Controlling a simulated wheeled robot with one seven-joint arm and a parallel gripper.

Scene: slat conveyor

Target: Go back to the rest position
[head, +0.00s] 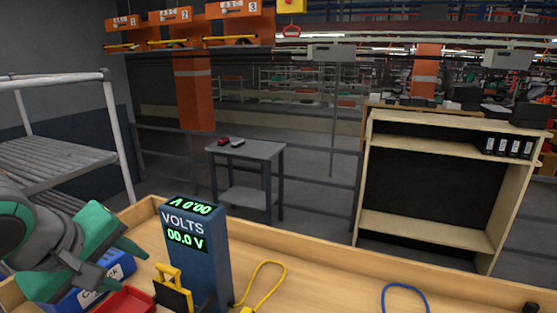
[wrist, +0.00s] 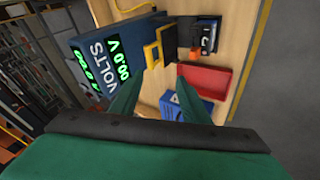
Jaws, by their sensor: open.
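My gripper (head: 95,277) is at the lower left of the head view, above the left end of a wooden workbench (head: 318,274). Its two green fingers are apart with nothing between them. In the wrist view my gripper (wrist: 158,98) points at the bench, with a red tray (wrist: 204,88) and a blue bin (wrist: 186,106) beyond the fingers. A blue voltmeter (head: 197,250) stands upright on the bench, right of my gripper, its display reading 00.0 V.
A black and yellow holder (head: 173,292) stands before the voltmeter. A yellow cable (head: 263,277) and a blue cable (head: 405,288) lie on the bench. A slatted conveyor (head: 60,160) is at left. A grey table (head: 245,152) and a shelf (head: 450,190) stand behind.

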